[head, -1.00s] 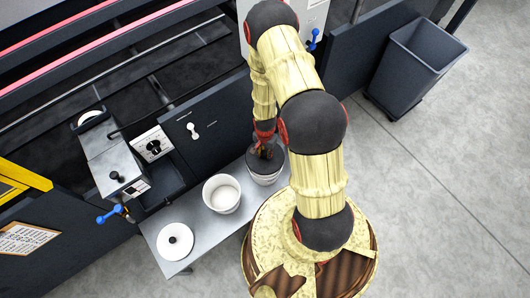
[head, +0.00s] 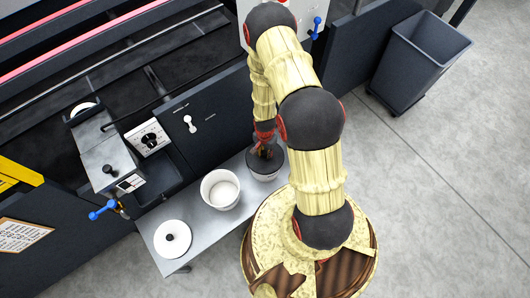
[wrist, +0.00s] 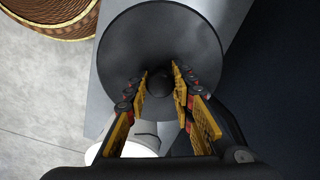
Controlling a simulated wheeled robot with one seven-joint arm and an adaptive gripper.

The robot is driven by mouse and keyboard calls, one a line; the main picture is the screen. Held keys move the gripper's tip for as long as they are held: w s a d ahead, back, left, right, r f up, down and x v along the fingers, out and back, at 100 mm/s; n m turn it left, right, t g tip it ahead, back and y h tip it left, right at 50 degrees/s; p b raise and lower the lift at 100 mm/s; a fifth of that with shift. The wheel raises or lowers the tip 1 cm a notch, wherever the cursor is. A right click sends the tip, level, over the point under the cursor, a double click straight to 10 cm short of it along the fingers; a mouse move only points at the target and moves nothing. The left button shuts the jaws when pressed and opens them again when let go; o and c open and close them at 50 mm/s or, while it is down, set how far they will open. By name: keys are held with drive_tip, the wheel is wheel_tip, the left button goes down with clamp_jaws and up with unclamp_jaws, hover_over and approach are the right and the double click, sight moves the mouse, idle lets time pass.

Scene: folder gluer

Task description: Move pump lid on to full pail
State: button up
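In the wrist view the dark lid (wrist: 150,40) fills the upper middle. My gripper (wrist: 160,72) reaches down to it with one finger on each side of the knob; whether they press on it is unclear. A white open pail (head: 220,190) with pale contents stands in the middle of the bench. A white lid (head: 165,248) with a black knob lies at the left end.
The narrow grey bench (head: 205,219) stands along the dark machine (head: 188,128). A valve with a blue handle (head: 102,210) juts out near the bench's left end. A dark bin (head: 417,60) stands at the upper right. The grey floor on the right is clear.

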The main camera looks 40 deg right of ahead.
drive_tip(key=o, duration=0.5)
wheel_tip(320, 180, up, 12)
idle(0.7)
idle(0.5)
